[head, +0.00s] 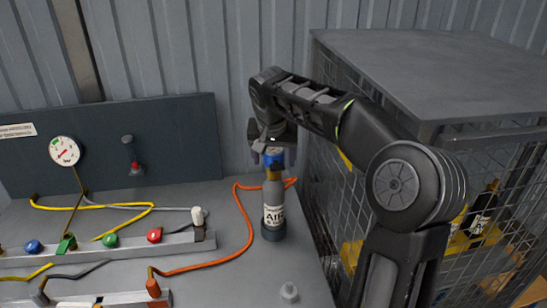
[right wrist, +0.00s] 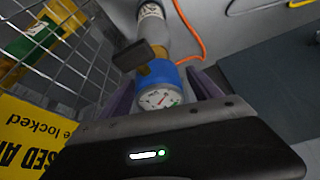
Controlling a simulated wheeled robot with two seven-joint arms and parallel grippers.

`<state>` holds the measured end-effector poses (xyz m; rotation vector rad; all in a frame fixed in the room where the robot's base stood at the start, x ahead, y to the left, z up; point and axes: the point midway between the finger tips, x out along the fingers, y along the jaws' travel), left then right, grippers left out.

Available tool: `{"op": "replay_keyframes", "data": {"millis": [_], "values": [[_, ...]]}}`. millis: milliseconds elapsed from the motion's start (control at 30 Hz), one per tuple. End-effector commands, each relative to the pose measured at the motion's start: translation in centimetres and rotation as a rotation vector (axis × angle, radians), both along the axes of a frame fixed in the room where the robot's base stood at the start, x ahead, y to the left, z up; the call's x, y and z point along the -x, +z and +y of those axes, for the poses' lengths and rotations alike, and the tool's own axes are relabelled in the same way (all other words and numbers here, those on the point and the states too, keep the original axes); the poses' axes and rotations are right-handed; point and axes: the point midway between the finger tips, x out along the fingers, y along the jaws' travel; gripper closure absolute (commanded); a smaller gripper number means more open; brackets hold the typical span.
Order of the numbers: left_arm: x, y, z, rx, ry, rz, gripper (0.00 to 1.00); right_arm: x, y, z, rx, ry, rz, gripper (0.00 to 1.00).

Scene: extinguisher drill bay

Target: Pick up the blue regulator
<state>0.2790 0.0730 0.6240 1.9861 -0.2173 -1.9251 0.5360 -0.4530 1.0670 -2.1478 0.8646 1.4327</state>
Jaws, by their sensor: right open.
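The blue regulator (head: 274,157) sits on top of a dark cylinder with a white "AIR" label (head: 273,214), standing upright on the grey bench. In the right wrist view the regulator (right wrist: 170,76) shows its blue body and a round white-faced gauge, above a brass-coloured neck. A dark block (right wrist: 140,55) sticks out beside the neck. My right gripper (head: 272,147) is above the cylinder, at the regulator. In the right wrist view its open fingers (right wrist: 162,90) stand either side of the regulator. Whether they touch it I cannot tell. My left gripper is not in view.
A wire cage (head: 430,75) with a solid top stands close on the right, with bottles inside. An orange hose (head: 243,212) runs beside the cylinder. A rail with coloured knobs (head: 130,247) and a dark panel with a gauge (head: 64,151) are at left.

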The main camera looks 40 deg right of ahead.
Motion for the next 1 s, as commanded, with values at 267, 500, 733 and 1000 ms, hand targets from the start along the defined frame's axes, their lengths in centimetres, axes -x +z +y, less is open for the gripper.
{"op": "replay_keyframes", "data": {"millis": [267,500,733,1000], "values": [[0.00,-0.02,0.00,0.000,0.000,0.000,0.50,0.01,0.03,0.02,0.000,0.000,0.000,0.27],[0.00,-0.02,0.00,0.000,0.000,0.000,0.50,0.01,0.04,0.03,0.000,0.000,0.000,0.30],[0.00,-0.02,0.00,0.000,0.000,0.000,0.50,0.01,0.04,0.03,0.000,0.000,0.000,0.48],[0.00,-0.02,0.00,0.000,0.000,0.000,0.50,0.01,0.03,0.02,-0.001,0.000,0.001,0.70]]}}
